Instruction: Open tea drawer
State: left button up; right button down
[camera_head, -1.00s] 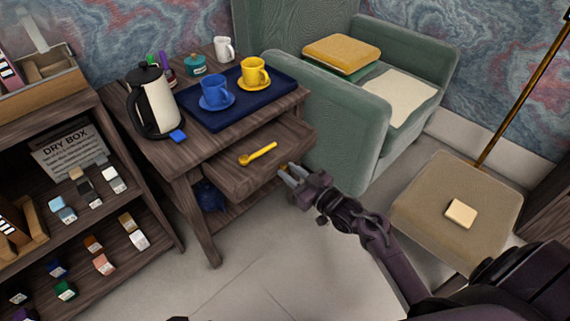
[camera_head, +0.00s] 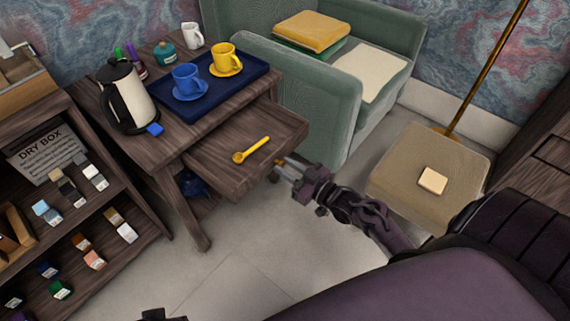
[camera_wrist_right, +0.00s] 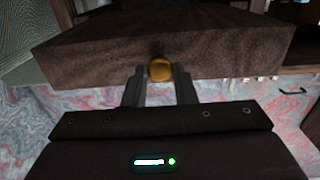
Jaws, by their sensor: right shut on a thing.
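The tea drawer (camera_head: 218,172) is a dark wooden drawer under the top of the small tea table (camera_head: 188,138). It is pulled out, and a yellow scoop (camera_head: 251,150) lies inside it. My right gripper (camera_head: 282,168) is at the drawer's front. In the right wrist view, the right gripper (camera_wrist_right: 159,82) has its fingers on either side of the round brass knob (camera_wrist_right: 160,69) and is shut on it. A small dark part at the bottom edge of the head view may be my left gripper (camera_head: 163,315); its fingers cannot be made out.
A blue tray (camera_head: 222,91) with a blue cup (camera_head: 188,78) and a yellow cup (camera_head: 225,58) stands on the table, beside a kettle (camera_head: 128,97). A green armchair (camera_head: 312,88) is close behind the drawer. A shelf (camera_head: 120,205) stands at left. Floor in front is clear.

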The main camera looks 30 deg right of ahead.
jog(key=c, duration=1.2)
grip_release()
jog(key=shift+s+d, duration=0.15)
jog(key=shift+s, duration=0.25)
pick_arm(q)
jog(key=shift+s+a+r+g+p, duration=0.2)
jog(key=shift+s+a+g+p, duration=0.2)
jog(key=shift+a+p, duration=0.3)
pick_arm(e)
jog(key=v, duration=0.7)
pick_arm(q)
jog(key=shift+w+y, duration=0.1)
jog(key=shift+y, duration=0.2)
